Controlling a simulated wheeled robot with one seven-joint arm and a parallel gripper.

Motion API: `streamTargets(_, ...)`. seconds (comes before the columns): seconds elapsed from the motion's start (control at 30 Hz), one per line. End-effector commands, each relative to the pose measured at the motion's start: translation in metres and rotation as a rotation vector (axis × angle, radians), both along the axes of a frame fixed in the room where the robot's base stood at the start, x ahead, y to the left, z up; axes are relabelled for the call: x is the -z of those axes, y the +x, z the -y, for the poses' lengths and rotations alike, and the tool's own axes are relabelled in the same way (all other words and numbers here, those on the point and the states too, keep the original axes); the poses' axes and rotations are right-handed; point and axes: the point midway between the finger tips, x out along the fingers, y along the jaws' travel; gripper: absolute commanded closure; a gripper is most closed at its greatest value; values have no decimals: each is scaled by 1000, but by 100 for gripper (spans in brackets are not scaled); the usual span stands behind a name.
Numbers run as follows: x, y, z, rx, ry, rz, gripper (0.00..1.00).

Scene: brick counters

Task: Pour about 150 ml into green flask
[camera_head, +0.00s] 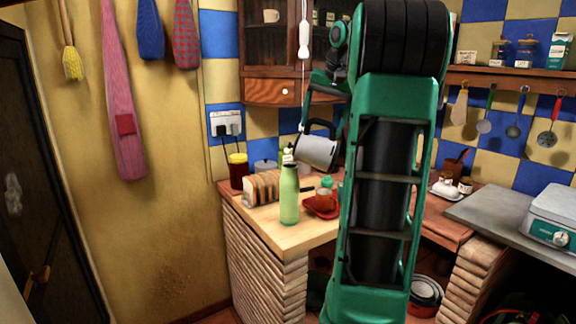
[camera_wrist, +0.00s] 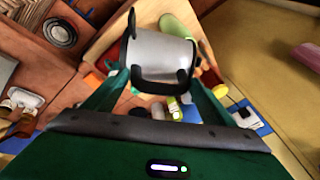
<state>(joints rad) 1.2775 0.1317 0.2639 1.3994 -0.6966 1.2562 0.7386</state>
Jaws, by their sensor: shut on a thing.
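The green flask (camera_head: 289,196) stands upright near the front edge of the wooden counter. My gripper (camera_head: 311,116) is shut on the black handle of a metal kettle (camera_head: 318,152), which hangs above the counter. The kettle is tilted, with its spout side at the left, close above the flask's top. In the wrist view the kettle (camera_wrist: 160,50) fills the space between the fingers (camera_wrist: 160,76), and the flask (camera_wrist: 176,24) shows partly behind it. No stream of liquid is clear, and the flask's mouth is hard to make out.
A loaf-like striped item (camera_head: 262,188) and a dark red jar with a yellow lid (camera_head: 238,172) stand left of the flask. A red dish (camera_head: 318,209) with a small orange cup lies to its right. A wall cabinet (camera_head: 272,91) hangs above. The counter's front corner is clear.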

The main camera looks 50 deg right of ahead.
Motion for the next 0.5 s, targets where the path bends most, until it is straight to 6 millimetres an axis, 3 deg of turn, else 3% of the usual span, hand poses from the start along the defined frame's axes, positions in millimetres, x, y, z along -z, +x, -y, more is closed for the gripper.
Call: streamTargets(0.5,-5,6,-4,-2,-22,-29,78)
